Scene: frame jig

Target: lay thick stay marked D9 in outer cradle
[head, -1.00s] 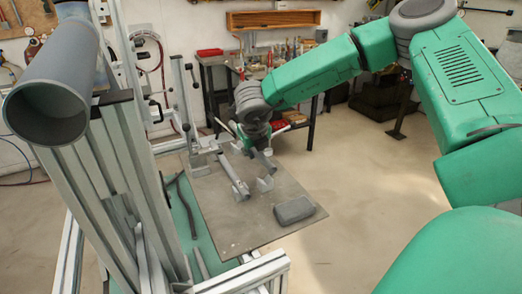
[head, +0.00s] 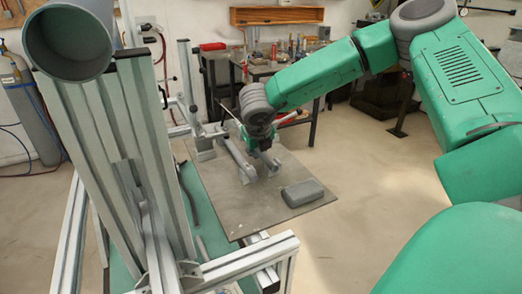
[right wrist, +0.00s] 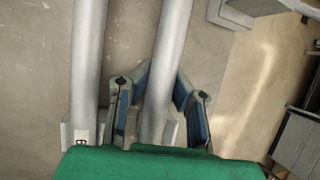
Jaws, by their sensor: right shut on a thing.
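Two grey tubes show in the right wrist view, side by side. My right gripper (right wrist: 158,100) is shut on the right-hand tube (right wrist: 170,45), with a finger on each side. The other tube (right wrist: 88,60) lies left of the gripper, apart from it, and bears a small pale label (right wrist: 81,137) that I cannot read clearly. No mark shows on the held tube. In the head view my right gripper (head: 263,147) is low over the plate, right of the resting tube (head: 238,158). The gripper hides most of the held tube. My left gripper is out of view.
A grey plate (head: 215,205) carries small grey cradle blocks (head: 247,178) and a dark grey rounded block (head: 303,193) at its front right. A tall aluminium frame (head: 110,140) with a wide grey pipe (head: 70,42) stands at left. A tool bench (head: 270,72) is behind.

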